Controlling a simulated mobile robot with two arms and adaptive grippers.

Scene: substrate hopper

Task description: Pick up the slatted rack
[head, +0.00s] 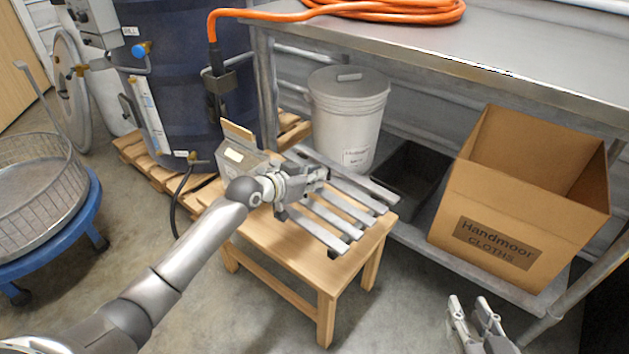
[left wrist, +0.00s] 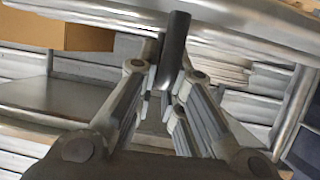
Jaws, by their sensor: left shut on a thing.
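The slatted rack (head: 334,218), with several grey slats, is over the top of a small wooden stool (head: 327,297). I cannot tell whether it rests on the stool or is just above it. My left gripper (head: 316,180) is at the rack's left part and is shut on it, hiding some of the slats. In the left wrist view a dark bar (left wrist: 175,45) of the rack stands between the fingertips (left wrist: 164,95). My right gripper (head: 474,312) is at the bottom right, away from the rack, with its fingers apart and empty.
A grey box-like object (head: 238,155) is beside my left wrist. A lidded white bucket (head: 347,120), a black tray (head: 408,172) and a cardboard box (head: 500,205) stand under a metal bench (head: 480,62). A blue drum (head: 185,80) is behind. Floor is clear in front of the stool.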

